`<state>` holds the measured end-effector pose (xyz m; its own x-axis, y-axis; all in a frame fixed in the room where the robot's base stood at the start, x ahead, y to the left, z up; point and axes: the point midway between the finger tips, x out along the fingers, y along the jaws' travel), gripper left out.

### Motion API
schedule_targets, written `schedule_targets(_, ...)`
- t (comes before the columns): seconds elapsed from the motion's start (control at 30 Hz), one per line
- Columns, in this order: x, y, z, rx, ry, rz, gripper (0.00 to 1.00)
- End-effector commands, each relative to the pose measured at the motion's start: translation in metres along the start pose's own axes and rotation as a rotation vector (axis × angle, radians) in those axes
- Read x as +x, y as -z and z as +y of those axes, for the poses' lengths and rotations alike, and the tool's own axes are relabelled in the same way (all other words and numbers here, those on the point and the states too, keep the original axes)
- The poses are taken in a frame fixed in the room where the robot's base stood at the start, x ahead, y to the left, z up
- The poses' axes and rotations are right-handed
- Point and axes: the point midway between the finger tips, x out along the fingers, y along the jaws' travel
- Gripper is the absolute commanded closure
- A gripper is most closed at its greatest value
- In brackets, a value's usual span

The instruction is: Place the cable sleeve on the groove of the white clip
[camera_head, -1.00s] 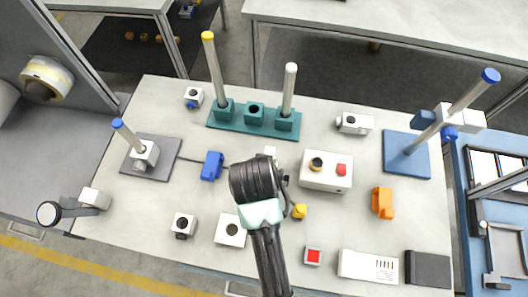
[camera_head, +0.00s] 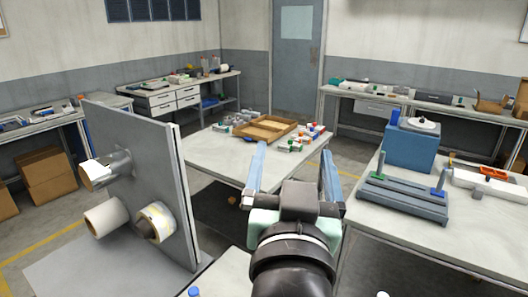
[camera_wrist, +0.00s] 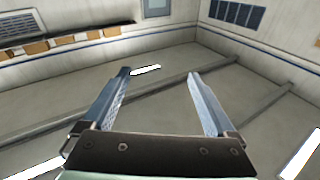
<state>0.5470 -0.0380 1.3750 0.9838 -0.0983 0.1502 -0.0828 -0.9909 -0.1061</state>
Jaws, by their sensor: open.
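My gripper (camera_head: 292,155) is raised in the middle of the head view, with its two blue-grey fingers spread apart. In the wrist view my gripper (camera_wrist: 158,73) is open, with nothing between the fingers. I cannot make out the cable sleeve or the white clip in either current view. The near workbench (camera_head: 228,271) shows only a strip at the bottom of the head view, partly hidden by my arm.
A grey upright panel with rolls (camera_head: 160,222) stands at left. A table behind my gripper holds a wooden tray (camera_head: 265,130) and several small parts. A right table holds a blue box (camera_head: 408,150) and a grey-blue rack (camera_head: 402,200).

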Motion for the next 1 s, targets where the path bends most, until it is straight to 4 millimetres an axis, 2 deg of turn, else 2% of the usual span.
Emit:
schedule_targets(0.03, -0.007, 0.048, -0.013, -0.013, 0.035, 0.137, 0.09)
schedule_targets(0.1, -0.023, 0.102, -0.027, -0.030, 0.071, 0.302, 0.09)
schedule_targets(0.2, -0.049, 0.158, -0.041, -0.045, 0.105, 0.488, 0.09)
schedule_targets(0.3, -0.069, 0.190, -0.047, -0.054, 0.120, 0.603, 0.09)
schedule_targets(0.43, -0.080, 0.205, -0.050, -0.058, 0.127, 0.659, 0.09)
schedule_targets(0.9, -0.080, 0.204, -0.050, -0.058, 0.127, 0.656, 0.09)
schedule_targets(0.93, -0.080, 0.204, -0.050, -0.058, 0.127, 0.656, 0.10)
schedule_targets(1.0, -0.080, 0.204, -0.050, -0.057, 0.127, 0.655, 0.23)
